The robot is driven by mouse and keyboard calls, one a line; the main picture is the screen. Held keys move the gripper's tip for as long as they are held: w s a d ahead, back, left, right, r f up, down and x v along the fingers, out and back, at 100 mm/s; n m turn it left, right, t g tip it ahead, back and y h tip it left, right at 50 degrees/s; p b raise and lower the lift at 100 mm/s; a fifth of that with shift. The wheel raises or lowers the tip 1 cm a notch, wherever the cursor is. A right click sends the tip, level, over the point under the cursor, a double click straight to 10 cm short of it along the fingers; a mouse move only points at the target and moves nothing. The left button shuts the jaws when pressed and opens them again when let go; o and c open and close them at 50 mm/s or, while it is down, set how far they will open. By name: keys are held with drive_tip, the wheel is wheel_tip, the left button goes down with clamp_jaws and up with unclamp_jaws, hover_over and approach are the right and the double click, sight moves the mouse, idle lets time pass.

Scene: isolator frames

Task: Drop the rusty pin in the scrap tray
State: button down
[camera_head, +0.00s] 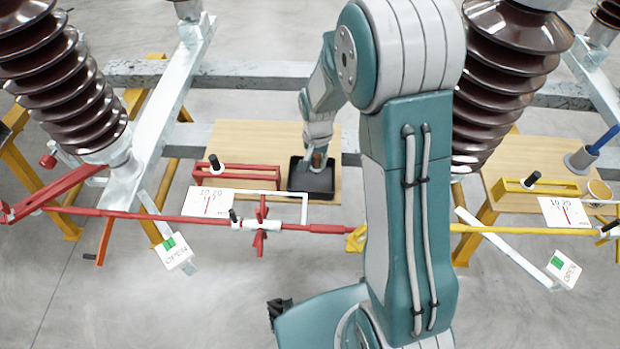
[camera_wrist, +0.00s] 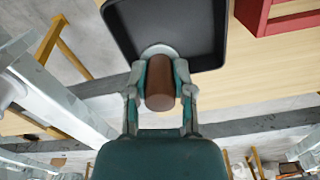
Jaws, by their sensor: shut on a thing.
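My gripper (camera_wrist: 161,85) is shut on the rusty pin (camera_wrist: 160,88), a short brown cylinder between its two fingers in the wrist view. In the head view the gripper (camera_head: 317,160) is at the black scrap tray (camera_head: 298,187), with a bit of brown pin (camera_head: 317,160) showing. The tray (camera_wrist: 218,38) also shows in the wrist view, behind the pin; a pale round shape lies just behind the pin near the tray's edge. I cannot tell whether the pin touches the tray.
The tray stands on a wooden table (camera_head: 250,140). A red holder (camera_head: 236,178) with a black-handled pin is left of it. A red rod (camera_head: 150,215) and white frame cross in front. Brown ribbed insulators (camera_head: 510,80) stand on both sides. A second table (camera_head: 535,160) is at the right.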

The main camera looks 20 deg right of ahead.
drive_tip(key=shift+a, duration=0.1)
drive_tip(key=shift+c, duration=2)
unclamp_jaws()
drive_tip(key=shift+d, duration=0.6)
drive_tip(key=shift+a+r, duration=0.1)
drive_tip(key=shift+a, duration=0.1)
drive_tip(key=shift+a+r, duration=0.1)
drive_tip(key=shift+r, duration=0.25)
drive_tip(key=r, duration=0.9)
drive_tip(key=shift+d+r, duration=0.25)
drive_tip(key=shift+d, duration=0.1)
drive_tip(key=shift+a+r, duration=0.15)
drive_tip(key=shift+r, duration=0.6)
